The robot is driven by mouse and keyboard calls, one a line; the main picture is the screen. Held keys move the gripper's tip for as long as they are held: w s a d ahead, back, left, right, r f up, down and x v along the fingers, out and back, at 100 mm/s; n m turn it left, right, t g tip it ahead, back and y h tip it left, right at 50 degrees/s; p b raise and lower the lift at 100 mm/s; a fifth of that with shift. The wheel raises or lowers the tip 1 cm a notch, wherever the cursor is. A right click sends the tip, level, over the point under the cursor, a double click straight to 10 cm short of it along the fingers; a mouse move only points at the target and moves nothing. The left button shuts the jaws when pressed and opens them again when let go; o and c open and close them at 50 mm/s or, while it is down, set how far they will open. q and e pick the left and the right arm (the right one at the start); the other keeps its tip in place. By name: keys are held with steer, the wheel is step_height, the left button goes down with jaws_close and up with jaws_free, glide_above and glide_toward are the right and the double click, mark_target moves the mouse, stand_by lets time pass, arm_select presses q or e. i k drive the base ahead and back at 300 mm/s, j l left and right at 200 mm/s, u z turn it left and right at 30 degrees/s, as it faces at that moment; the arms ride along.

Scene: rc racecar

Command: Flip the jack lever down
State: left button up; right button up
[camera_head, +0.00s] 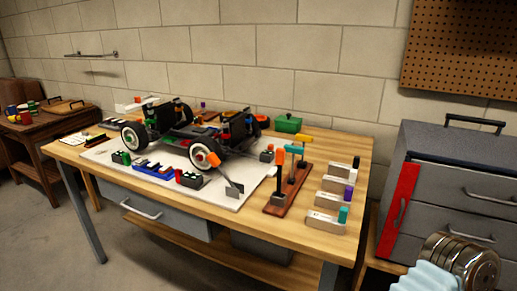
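The RC car chassis (185,125) has large black wheels with pale hubs. It sits over a white board (225,193) on the wooden workbench. An orange piece (214,159) shows beside the near front wheel (202,153). A thin dark bar runs from near it down to a grey flat plate (234,189) at the board's front right. This looks like the jack lever with an orange grip, raised, but it is too small to be sure. Neither of my grippers is in view.
A brown rack (287,190) of colour-handled tools stands right of the board. Several pale blocks with coloured caps (326,202) line the bench's right side. A green box (288,124) is at the back.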

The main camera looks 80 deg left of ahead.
mark_target(212, 157)
steer(key=k+j+z, duration=0.15)
steer(key=z, duration=0.15)
steer(key=k+z, duration=0.25)
steer(key=k+u, duration=0.1)
steer(key=u, duration=0.25)
steer(key=k+j+u, duration=0.1)
steer(key=u, duration=0.25)
steer(key=j+u, duration=0.15)
steer(key=u, duration=0.65)
steer(key=k+j+u, duration=0.1)
steer(key=u, duration=0.35)
steer(key=j+u, duration=0.2)
steer(key=u, duration=0.3)
steer(key=j+u, duration=0.1)
steer(key=u, duration=0.4)
steer(key=k+j+z, duration=0.15)
steer(key=j, duration=0.25)
steer(key=j+z, duration=0.1)
steer(key=j, duration=0.3)
steer(key=k+j+z, duration=0.15)
steer(key=j, duration=0.2)
steer(key=k+j+z, duration=0.1)
steer(key=j, duration=0.3)
steer(key=i+l, duration=0.4)
steer(key=l, duration=0.1)
